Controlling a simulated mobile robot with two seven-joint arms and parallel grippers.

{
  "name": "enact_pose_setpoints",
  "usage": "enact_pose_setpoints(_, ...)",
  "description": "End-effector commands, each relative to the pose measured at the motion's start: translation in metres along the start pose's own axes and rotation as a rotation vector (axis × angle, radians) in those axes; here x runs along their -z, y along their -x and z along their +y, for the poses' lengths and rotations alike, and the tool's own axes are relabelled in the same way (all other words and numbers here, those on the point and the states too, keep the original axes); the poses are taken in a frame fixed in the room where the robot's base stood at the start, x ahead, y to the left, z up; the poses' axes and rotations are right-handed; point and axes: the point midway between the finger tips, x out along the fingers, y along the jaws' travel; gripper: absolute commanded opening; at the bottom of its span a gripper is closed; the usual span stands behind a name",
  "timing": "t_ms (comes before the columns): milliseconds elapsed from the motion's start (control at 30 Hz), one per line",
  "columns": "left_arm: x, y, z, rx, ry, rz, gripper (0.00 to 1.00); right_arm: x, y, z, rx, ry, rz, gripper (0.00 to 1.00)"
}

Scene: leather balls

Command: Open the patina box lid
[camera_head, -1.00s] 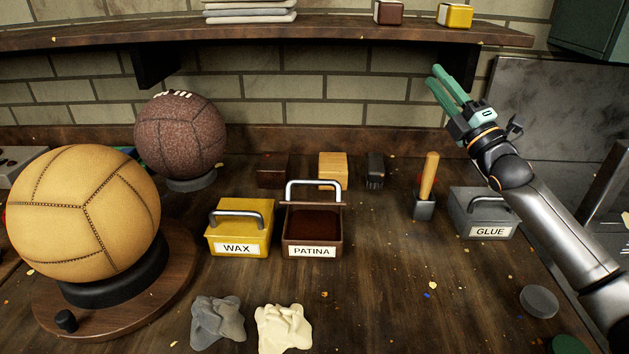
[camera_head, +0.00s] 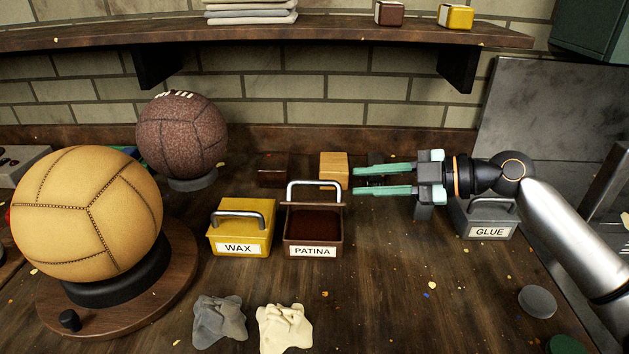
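The patina box (camera_head: 312,250) is a small brown box with a white PATINA label, in the middle of the bench. Its dark inside shows from above. The lid (camera_head: 328,206) appears raised at the back edge, with its silver handle (camera_head: 315,184) standing up. My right gripper (camera_head: 356,181) comes in from the right with green fingers pointing left. Its fingers are apart and empty, and their tips are a little right of the handle, with a gap between. My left gripper is not in view.
The yellow wax box (camera_head: 240,236) stands close on the left. The glue box (camera_head: 487,222) is to the right, under my arm. A wooden block (camera_head: 334,168) is behind. The tan ball (camera_head: 87,212) sits at left on a round stand.

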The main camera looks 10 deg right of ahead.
Motion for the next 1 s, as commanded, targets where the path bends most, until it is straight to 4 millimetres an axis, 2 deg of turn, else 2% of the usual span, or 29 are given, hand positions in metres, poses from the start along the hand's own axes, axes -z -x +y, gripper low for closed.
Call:
enact_pose_setpoints(300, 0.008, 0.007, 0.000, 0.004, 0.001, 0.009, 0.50, 0.002, -0.066, 0.002, -0.001, 0.000, 0.002, 0.27)
enact_pose_setpoints(500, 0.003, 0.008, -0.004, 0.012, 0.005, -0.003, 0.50, 0.001, -0.093, 0.002, -0.003, -0.001, 0.000, 0.27)
enact_pose_setpoints(700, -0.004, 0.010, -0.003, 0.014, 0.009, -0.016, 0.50, 0.000, -0.103, 0.001, -0.002, 0.001, -0.002, 0.27)
enact_pose_setpoints(933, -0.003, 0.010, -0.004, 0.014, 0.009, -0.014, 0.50, 0.000, -0.103, 0.001, -0.003, 0.001, -0.002, 0.27)
enact_pose_setpoints(1000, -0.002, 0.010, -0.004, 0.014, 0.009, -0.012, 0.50, 0.000, -0.103, 0.001, -0.003, 0.001, -0.002, 0.19)
